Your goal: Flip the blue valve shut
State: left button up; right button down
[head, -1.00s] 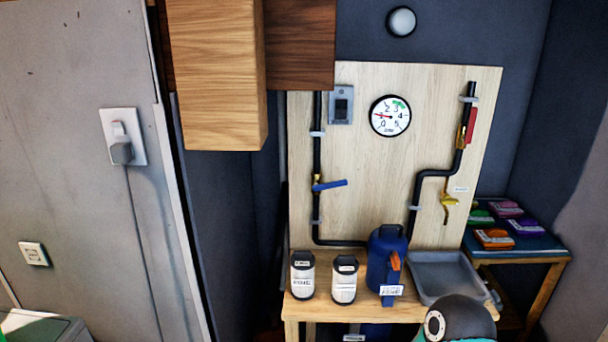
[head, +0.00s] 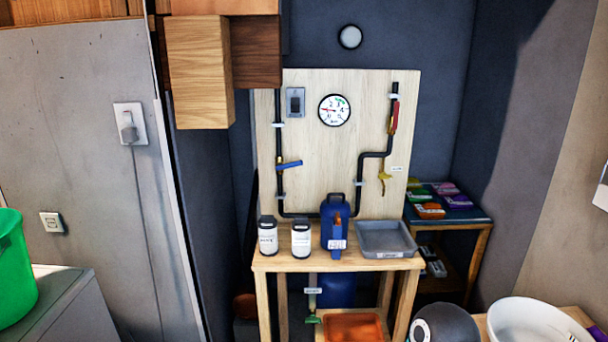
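The blue valve handle (head: 289,164) is on the left black pipe of the wooden board (head: 330,175). It points right and slightly up, across the vertical pipe. A red valve handle (head: 394,118) lies along the right pipe, and a yellow valve handle (head: 384,172) hangs lower on that side. The round gauge (head: 334,110) has its needle at the left, in the low part of the scale. Neither gripper shows; a dark rounded part, seemingly mine, is at the bottom edge.
A wooden table (head: 380,264) in front of the board bears two white canisters (head: 268,236), a blue jug (head: 331,215) and a grey tray (head: 386,252). A wooden cabinet (head: 200,75) juts out at upper left. A green bucket (head: 12,265) and white basin (head: 535,325) flank the front.

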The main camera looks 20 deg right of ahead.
aim_at(299, 162)
jog(key=u, duration=0.3)
jog(key=k, duration=0.1)
jog(key=z, duration=0.75)
jog(key=i, duration=1.45)
jog(key=u, duration=1)
jog(key=i, duration=0.6)
jog(key=z, duration=0.2)
jog(key=k, duration=0.55)
jog(key=u, duration=0.05)
